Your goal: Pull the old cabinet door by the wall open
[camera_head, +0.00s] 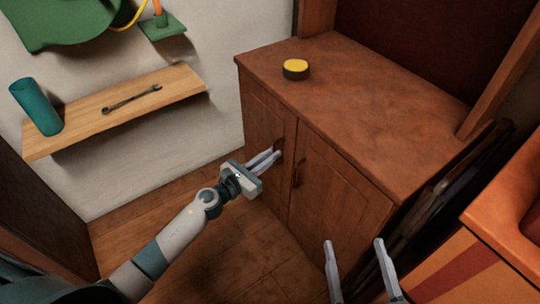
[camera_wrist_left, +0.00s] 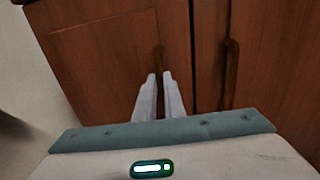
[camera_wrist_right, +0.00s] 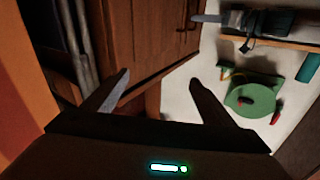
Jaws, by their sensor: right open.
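The old wooden cabinet (camera_head: 350,110) has two doors, and the left door (camera_head: 262,118) is the one by the pale wall. That door looks closed, about flush with the right door (camera_head: 335,190). Its dark handle (camera_wrist_left: 158,60) runs down between the fingertips of my left gripper (camera_wrist_left: 159,78). In the head view my left gripper (camera_head: 272,156) is at this handle, its fingers close together on it. My right gripper (camera_head: 357,246) is open and empty, low in front of the right door. The wrist view also shows its spread fingers (camera_wrist_right: 158,82).
The right door's handle (camera_head: 298,172) is just beside my left gripper. A yellow-topped round tin (camera_head: 296,69) sits on the cabinet top. A wall shelf (camera_head: 90,116) holds a teal cup (camera_head: 36,106) and a wrench (camera_head: 132,99). An orange unit (camera_head: 505,220) stands at right. Floor in front is clear.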

